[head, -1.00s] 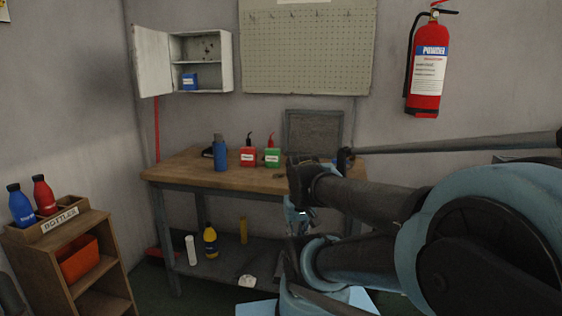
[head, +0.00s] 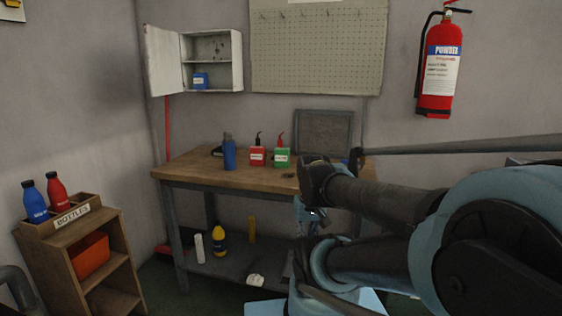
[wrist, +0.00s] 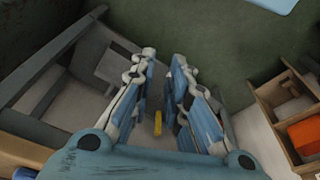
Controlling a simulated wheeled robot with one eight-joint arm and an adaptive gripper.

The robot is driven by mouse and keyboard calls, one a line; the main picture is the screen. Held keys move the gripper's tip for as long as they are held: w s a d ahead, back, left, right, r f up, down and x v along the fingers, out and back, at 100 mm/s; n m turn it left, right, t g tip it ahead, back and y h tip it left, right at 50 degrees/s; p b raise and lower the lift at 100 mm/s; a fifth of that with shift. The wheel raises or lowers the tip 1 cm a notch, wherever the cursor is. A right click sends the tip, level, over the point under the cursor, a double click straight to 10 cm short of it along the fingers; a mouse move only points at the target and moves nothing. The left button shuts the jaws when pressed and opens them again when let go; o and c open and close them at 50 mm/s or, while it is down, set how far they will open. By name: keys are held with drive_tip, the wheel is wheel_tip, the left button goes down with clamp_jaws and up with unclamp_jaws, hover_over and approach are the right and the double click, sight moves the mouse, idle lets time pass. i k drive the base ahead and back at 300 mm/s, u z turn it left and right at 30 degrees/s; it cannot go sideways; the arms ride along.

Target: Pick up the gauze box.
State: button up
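A small blue box (head: 201,80) with a white label stands in the open white wall cabinet (head: 236,62), on its lower shelf. Its label is too small to read, so I cannot tell whether it is the gauze box. My gripper (head: 310,215) is in front of the workbench, below the tabletop and well away from the cabinet. In the wrist view my gripper (wrist: 164,57) points downward, its two fingers apart with nothing between them. The cabinet and blue box do not show in the wrist view.
The workbench (head: 200,171) holds a blue bottle (head: 229,152), a red can (head: 257,156) and a green can (head: 282,157). A wooden bottle rack (head: 120,250) stands at left. A fire extinguisher (head: 440,70) hangs at right.

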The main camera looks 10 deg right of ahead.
sight(282, 156)
drive_tip(key=z, duration=2.45)
drive_tip(key=k, duration=0.85)
drive_tip(key=u, duration=1.25)
drive_tip(key=i, duration=1)
